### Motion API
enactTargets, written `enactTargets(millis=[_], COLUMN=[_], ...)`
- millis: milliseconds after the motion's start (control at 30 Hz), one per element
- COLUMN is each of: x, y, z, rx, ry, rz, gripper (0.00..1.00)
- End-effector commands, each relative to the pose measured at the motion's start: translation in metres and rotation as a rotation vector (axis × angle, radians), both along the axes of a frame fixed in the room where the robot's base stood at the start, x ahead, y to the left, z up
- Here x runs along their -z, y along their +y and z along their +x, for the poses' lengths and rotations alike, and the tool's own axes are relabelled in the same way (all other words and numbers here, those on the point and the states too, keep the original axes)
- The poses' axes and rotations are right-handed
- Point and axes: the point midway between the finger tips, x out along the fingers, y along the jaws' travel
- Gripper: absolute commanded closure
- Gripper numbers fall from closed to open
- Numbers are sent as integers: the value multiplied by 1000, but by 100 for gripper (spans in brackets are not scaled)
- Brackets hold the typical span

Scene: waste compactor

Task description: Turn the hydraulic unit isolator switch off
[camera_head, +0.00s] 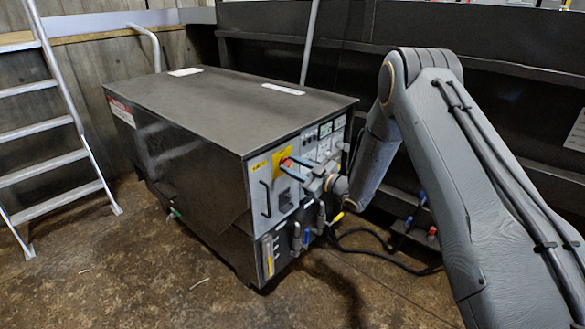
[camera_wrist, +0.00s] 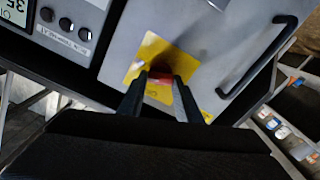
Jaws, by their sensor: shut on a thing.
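The hydraulic unit (camera_head: 185,110) is a dark box with a grey front panel on the floor. Its isolator switch is a red handle (camera_head: 287,163) on a yellow plate (camera_head: 279,158) near the top of that panel. In the wrist view the red handle (camera_wrist: 160,79) sits between the fingertips, over the yellow plate (camera_wrist: 185,107). My gripper (camera_wrist: 160,88) is shut on the red handle; it also shows in the head view (camera_head: 297,167) against the panel. The fingers hide the sides of the handle, and I cannot tell its exact angle.
A black bar handle (camera_wrist: 258,58) stands out from the panel beside the yellow plate. Round buttons (camera_wrist: 65,24) and a display (camera_wrist: 14,10) are on the other side. A metal ladder (camera_head: 60,125) stands at the left. Hoses (camera_head: 375,245) lie right of the unit.

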Motion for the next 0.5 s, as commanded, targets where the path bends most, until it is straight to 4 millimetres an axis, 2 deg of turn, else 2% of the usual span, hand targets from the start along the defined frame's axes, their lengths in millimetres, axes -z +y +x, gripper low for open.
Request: enactTargets(millis=[500], x=[2], y=[1], z=[-1], rx=[1], ry=[-388], rz=[-302], gripper=[91])
